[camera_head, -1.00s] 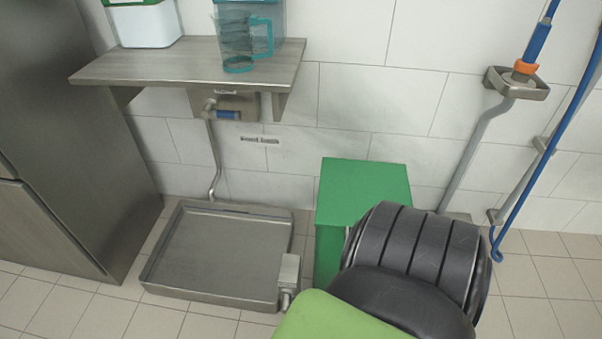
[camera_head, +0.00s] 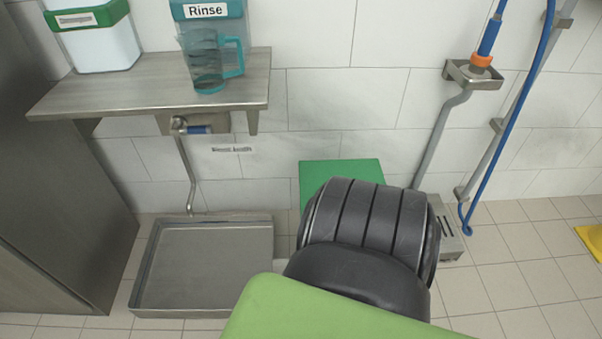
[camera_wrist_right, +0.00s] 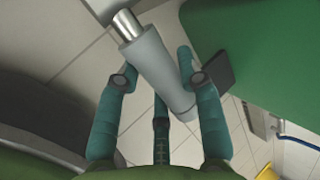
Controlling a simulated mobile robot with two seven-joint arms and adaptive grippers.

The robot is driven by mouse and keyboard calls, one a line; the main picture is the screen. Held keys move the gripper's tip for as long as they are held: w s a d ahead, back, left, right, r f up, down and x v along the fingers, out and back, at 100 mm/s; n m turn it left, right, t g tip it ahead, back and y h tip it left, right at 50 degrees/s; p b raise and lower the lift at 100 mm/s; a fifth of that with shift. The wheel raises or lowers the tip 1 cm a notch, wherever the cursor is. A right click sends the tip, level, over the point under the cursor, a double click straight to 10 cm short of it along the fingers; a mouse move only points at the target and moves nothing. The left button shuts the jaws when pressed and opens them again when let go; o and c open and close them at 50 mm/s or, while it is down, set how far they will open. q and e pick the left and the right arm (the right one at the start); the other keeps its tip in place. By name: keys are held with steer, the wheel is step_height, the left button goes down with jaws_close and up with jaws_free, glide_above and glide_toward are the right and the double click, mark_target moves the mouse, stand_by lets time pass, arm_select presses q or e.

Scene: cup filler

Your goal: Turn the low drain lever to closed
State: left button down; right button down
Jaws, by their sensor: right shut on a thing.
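My right gripper (camera_wrist_right: 157,64) has its teal fingers shut around a grey tapered handle (camera_wrist_right: 163,76) with a shiny steel shaft at its upper end. The handle appears to be the low drain lever; it lies tilted between the fingers. In the head view, the low steel drain tray (camera_head: 203,267) sits on the floor at left. Its right side, where the drain fitting is, is hidden behind my right arm, and so is my right gripper. My left gripper is not in view.
A green box (camera_head: 340,172) stands behind my right arm and also shows in the wrist view (camera_wrist_right: 260,45). A steel shelf (camera_head: 150,85) with a teal jug (camera_head: 205,65) is above the tray. A blue-gripped valve (camera_head: 197,129) is under the shelf.

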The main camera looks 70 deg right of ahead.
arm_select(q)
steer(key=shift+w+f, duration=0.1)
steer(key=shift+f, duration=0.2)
arm_select(e)
steer(key=shift+d+r, duration=0.1)
steer(key=shift+d, duration=0.05)
steer(key=c, duration=0.8)
jaws_free()
steer(key=shift+o, duration=0.2)
steer(key=shift+s, duration=0.1)
steer(key=v, duration=0.7)
steer(key=shift+a+r, duration=0.2)
steer(key=shift+a, duration=0.05)
